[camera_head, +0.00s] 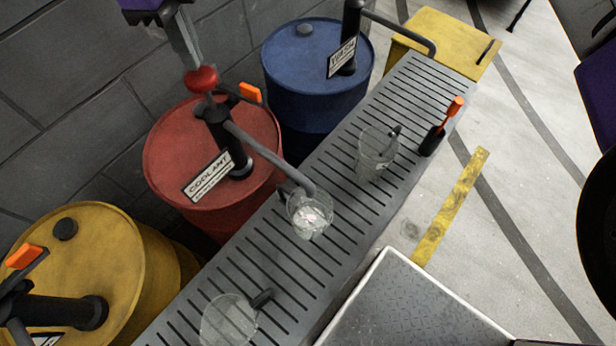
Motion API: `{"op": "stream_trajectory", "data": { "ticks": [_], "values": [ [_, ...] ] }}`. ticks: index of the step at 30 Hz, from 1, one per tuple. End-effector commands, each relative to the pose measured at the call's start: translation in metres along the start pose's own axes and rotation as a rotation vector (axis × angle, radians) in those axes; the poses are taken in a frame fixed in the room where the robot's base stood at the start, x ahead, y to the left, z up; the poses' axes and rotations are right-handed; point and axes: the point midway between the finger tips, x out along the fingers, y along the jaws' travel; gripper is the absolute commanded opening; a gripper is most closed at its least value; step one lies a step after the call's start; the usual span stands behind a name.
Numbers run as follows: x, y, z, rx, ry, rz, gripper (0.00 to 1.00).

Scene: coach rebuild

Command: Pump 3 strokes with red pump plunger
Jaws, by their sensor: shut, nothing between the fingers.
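The red pump plunger (202,79) is a red ball knob on top of the black pump (222,132). The pump stands on the red drum (165,155) and carries a "COOLANT" sign (208,177). My gripper (193,64) is shut, with nothing between its fingers, and comes down from the top. Its fingertips are at the top of the red knob and seem to touch it. The pump's spout (270,155) reaches right to a clear jug (309,214) on the slatted rack. The jug shows some pale contents at its bottom.
A blue drum (310,100) with a "WASH" pump stands behind, and a yellow drum (120,240) stands front left. Two more clear jugs (375,155) (228,322) stand on the grey slatted rack (345,115). An orange-handled tool (440,128) is at its right edge.

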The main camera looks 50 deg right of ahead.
Motion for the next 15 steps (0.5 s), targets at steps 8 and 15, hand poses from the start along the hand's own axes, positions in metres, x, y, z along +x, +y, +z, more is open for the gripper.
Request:
{"op": "stream_trajectory", "data": {
  "ticks": [8,15],
  "values": [
    [0.003,0.0,0.0,0.0,0.0,0.0,0.0],
    [0.011,0.0,0.0,0.0,0.0,0.0,0.0]
  ]
}}
